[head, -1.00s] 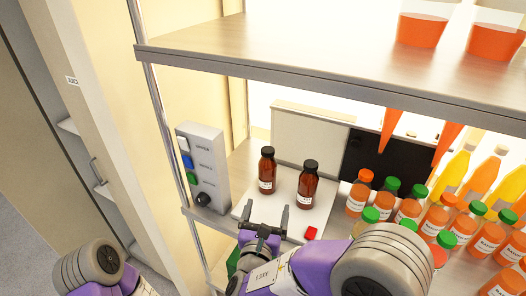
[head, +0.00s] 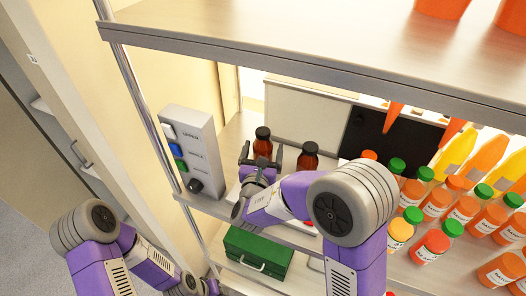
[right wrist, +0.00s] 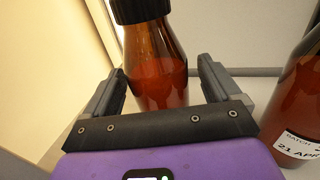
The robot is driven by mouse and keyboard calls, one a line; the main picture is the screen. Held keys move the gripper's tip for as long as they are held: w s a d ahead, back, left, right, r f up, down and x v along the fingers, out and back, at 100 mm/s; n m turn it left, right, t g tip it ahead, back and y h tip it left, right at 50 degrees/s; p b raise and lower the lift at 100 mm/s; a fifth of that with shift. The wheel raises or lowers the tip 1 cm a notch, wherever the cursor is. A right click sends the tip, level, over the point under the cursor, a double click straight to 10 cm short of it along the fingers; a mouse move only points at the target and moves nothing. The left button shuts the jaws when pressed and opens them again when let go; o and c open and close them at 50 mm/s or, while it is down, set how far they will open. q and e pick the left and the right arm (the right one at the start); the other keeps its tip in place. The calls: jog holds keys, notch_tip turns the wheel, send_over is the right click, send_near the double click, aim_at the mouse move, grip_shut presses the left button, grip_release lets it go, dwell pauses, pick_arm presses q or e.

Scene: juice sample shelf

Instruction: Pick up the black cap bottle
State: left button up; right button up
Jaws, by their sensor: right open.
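Two brown bottles with black caps stand upright on the middle shelf: a left one (head: 262,145) and a right one (head: 307,157). My right gripper (head: 262,157) is open in front of the left bottle, its fingers pointing at it. In the right wrist view, this left bottle (right wrist: 160,80) stands between the two open fingers, its black cap (right wrist: 138,10) above them. Gaps show beside the bottle, so the fingers are not closed on it. The right bottle (right wrist: 297,110) is at the right edge, outside the fingers, with part of its label showing. My left gripper is not in view.
A grey control box (head: 190,150) with coloured buttons stands left of the bottles. Several orange juice bottles (head: 438,205) with green and orange caps crowd the right. The upper shelf (head: 290,62) hangs above. A green case (head: 258,252) sits below.

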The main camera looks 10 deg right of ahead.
aim_at(263, 131)
jog(key=shift+c, duration=0.3)
jog(key=shift+w, duration=0.1)
jog(key=shift+c, duration=1.3)
jog(key=c, duration=0.9)
jog(key=shift+r, duration=0.15)
notch_tip(263, 131, up, 10)
jog(key=shift+f, duration=0.25)
jog(key=shift+r+p, duration=1.5)
jog(key=shift+r, duration=0.7)
jog(key=shift+f, duration=0.15)
